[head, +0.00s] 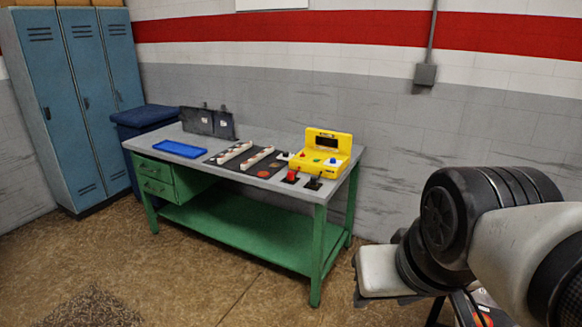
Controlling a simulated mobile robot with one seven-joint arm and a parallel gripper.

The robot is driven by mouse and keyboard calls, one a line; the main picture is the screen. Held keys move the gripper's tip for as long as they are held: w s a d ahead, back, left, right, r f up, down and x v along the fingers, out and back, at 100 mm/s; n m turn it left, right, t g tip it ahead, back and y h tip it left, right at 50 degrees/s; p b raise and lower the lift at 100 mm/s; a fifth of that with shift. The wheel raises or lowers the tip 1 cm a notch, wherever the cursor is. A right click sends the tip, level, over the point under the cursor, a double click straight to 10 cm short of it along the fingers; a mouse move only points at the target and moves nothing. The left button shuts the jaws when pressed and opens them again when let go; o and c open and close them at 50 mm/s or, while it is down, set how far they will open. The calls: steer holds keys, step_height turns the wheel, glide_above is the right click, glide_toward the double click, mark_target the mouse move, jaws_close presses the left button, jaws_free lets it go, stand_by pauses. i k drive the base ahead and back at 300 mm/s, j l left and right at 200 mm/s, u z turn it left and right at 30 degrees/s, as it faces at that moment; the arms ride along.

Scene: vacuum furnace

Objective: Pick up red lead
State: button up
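A small red item (291,176), which looks like the red lead, sits on a dark square at the front right of the bench top. A similar black item (313,183) stands on its own dark square just to the right of it. A yellow instrument (322,152) with a dark display and coloured knobs stands behind them. My arm fills the right side of the head view, well to the right of the bench. My gripper's fingers do not show, so I cannot see whether they hold anything.
The green-framed workbench (195,150) also holds a blue tray (180,148), a dark panel (207,122) and pale strips with small parts (258,158). Blue lockers (75,100) and a dark blue bin (145,119) stand at left. The floor before the bench is clear.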

mark_target(290, 177)
steer(key=i+j, duration=0.1)
steer(key=j, duration=0.35)
steer(key=i+j+z, duration=0.5)
steer(key=i+j, duration=0.55)
steer(key=i, duration=0.45)
steer(key=i+j+z, duration=0.45)
steer(key=i+j, duration=0.85)
steer(key=j, duration=0.25)
